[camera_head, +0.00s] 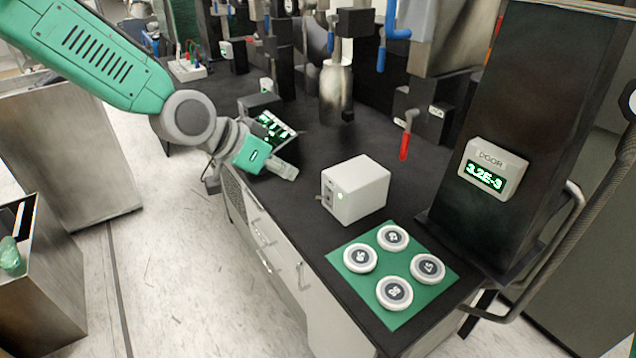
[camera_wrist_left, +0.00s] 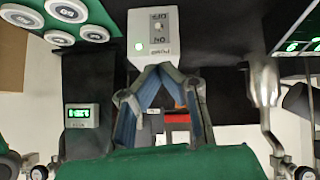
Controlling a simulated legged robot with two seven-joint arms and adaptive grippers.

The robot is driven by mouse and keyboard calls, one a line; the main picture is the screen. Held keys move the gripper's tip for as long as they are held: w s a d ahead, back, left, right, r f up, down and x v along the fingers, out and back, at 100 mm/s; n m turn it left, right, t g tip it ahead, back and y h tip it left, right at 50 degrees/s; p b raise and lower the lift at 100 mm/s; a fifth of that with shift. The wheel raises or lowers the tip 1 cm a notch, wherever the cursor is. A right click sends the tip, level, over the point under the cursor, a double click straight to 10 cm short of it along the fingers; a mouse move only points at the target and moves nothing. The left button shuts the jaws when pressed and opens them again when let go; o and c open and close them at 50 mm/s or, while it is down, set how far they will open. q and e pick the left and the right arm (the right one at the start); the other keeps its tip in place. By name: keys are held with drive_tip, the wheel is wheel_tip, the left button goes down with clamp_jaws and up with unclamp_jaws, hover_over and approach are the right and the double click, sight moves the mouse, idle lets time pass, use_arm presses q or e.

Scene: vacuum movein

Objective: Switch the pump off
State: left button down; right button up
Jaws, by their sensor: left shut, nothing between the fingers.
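The switch lever's exact position is too small to tell.
A green mat (camera_head: 375,307) with several round white discs lies right in front of the box. A dark column with a DOOR display (camera_head: 493,168) stands at right. A metal vessel (camera_head: 336,85) and a small screen unit (camera_head: 272,128) stand behind.

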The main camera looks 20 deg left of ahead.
use_arm(q)
approach(328, 193)
drive_tip(key=x, duration=0.5)
drive_tip(key=shift+w+f+b, duration=0.1)
drive_tip(key=shift+w+b, duration=0.1)
drive_tip(key=shift+b, duration=0.15)
drive_tip(key=shift+w+d+f, duration=0.3)
drive_tip(key=shift+d, duration=0.1)
drive_tip(key=shift+a+f, duration=0.1)
drive_tip(key=shift+a, duration=0.1)
drive_tip(key=shift+s+b, duration=0.15)
drive_tip(key=shift+b, duration=0.35)
